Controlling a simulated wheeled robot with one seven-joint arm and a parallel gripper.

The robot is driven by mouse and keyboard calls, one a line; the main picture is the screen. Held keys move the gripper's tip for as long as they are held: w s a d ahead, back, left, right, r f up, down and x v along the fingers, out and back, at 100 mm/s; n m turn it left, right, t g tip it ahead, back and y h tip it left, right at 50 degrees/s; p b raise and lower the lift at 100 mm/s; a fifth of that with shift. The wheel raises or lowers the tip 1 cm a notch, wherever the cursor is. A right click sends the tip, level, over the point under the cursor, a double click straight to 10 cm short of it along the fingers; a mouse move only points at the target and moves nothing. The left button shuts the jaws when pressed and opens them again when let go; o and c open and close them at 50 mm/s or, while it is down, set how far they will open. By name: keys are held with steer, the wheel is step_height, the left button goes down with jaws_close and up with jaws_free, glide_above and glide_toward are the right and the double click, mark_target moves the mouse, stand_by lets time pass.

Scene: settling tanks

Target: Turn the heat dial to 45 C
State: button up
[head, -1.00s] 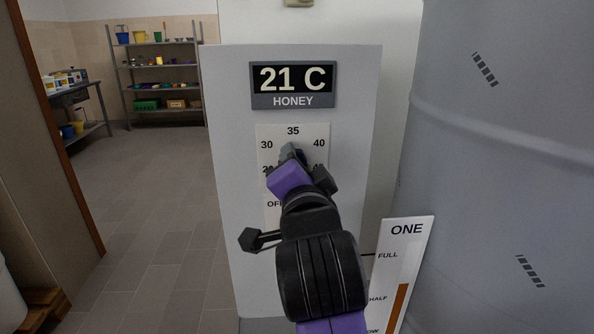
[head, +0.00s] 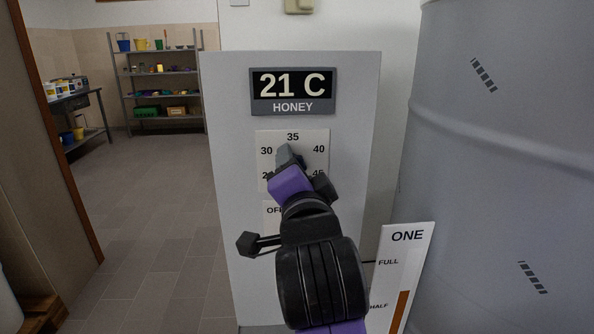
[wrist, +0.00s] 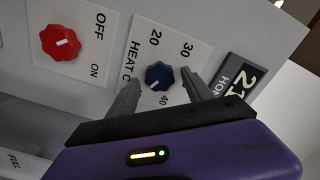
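The blue heat dial (wrist: 159,75) sits on a white plate marked HEAT C, with numbers such as 20, 30 and 40 around it. Its small white mark is too small to read surely. In the head view the dial is hidden behind my gripper, and the plate (head: 306,139) shows 30, 35, 40 and part of 45. My gripper (wrist: 160,79) is open, with one finger on each side of the dial and gaps showing. I cannot tell whether the fingertips reach past its face. The display (head: 292,87) reads 21 C, HONEY.
A red switch knob (wrist: 60,43) marked OFF and ON is beside the heat plate. A large grey tank (head: 500,150) stands close on the right, with a level gauge (head: 407,245) marked ONE before it. Shelves (head: 162,85) stand far back left; the floor there is clear.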

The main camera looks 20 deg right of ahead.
steer(key=v, duration=0.7)
steer(key=shift+s, duration=0.35)
steer(key=shift+a, duration=0.1)
